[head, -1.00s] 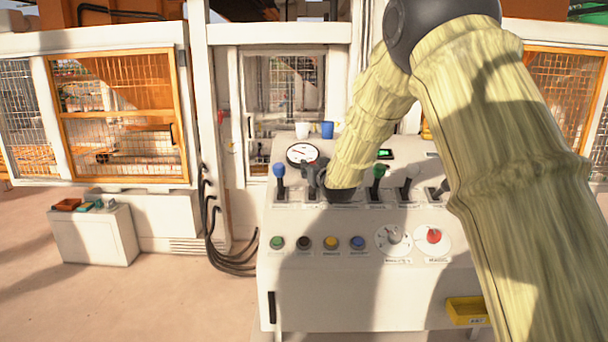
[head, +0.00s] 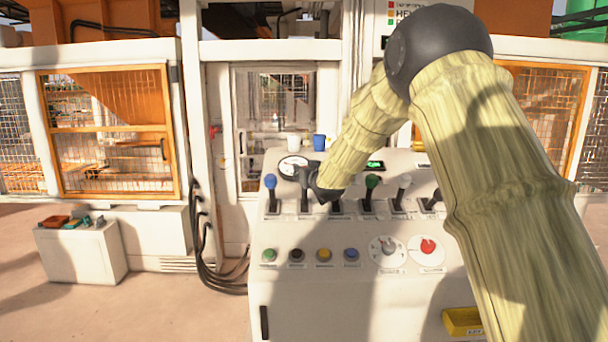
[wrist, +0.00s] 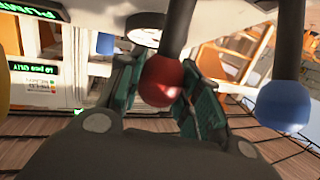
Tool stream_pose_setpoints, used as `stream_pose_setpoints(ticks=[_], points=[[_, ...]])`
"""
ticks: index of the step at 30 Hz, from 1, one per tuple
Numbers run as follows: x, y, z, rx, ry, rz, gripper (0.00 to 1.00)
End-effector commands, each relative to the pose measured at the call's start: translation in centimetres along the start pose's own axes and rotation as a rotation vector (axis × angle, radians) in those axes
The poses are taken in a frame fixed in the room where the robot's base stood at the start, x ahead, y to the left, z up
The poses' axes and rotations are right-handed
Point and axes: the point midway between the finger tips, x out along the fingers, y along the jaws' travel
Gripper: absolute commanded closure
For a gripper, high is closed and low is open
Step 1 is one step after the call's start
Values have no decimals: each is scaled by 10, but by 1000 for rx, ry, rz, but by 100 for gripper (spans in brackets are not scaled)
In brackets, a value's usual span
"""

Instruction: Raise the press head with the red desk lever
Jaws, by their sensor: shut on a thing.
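The red lever's round red knob (wrist: 162,80) is between the green finger pads of my gripper (wrist: 166,68) in the wrist view, on a dark shaft. In the head view my gripper (head: 309,174) is over the second lever from the left on the white desk (head: 400,255). The red knob is hidden there by my gripper. The lever stands near upright. I cannot make out the press head clearly.
A blue-knobbed lever (head: 271,190) stands close on the left, also in the wrist view (wrist: 285,105). A green-knobbed lever (head: 370,192) is to the right. A gauge (head: 293,167), a white cup (head: 292,141) and a blue cup (head: 319,142) are behind. Buttons line the front.

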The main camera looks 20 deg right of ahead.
Motion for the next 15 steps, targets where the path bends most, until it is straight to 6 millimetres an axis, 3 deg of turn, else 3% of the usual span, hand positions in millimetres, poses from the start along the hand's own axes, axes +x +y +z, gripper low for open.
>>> stream_pose_setpoints(ticks=[1,5,6,9,15], points=[[0,2,-8,0,13,2,100],[0,2,-9,0,14,2,100],[1,2,-9,0,14,2,64],[0,2,-8,0,12,2,46],[0,0,-5,0,7,0,43]])
